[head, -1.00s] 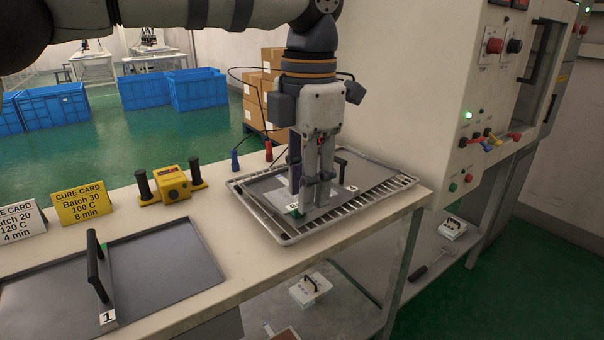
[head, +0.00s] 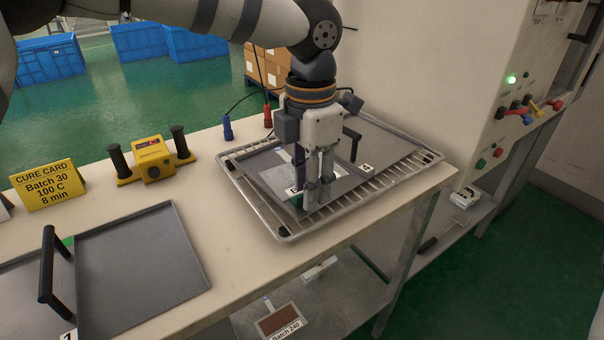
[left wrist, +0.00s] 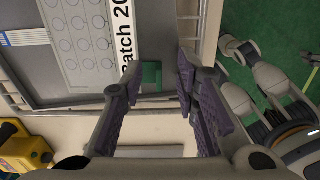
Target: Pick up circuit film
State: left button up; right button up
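The circuit film (head: 272,177) is a pale sheet lying on a grey tray (head: 382,140). In the left wrist view the film (left wrist: 78,42) shows rows of circles, a white "Batch 20" strip and a green tab (left wrist: 152,75) at its near end. My left gripper (head: 312,194) points down over the film's near end, partly hiding it. In the left wrist view the gripper (left wrist: 156,86) is open, with the green tab between its fingertips and a gap on each side. I cannot tell the exact fingertip height.
The tray rests on a wire rack (head: 284,238) beside the grey machine (head: 430,60). A yellow block with black handles (head: 152,160), a yellow cure card (head: 48,187) and another handled tray (head: 140,262) stand left. Bare bench lies between the trays.

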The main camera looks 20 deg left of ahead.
pick_arm(q)
jog(key=shift+w+f, duration=0.1)
jog(key=shift+f, duration=0.35)
grip_shut()
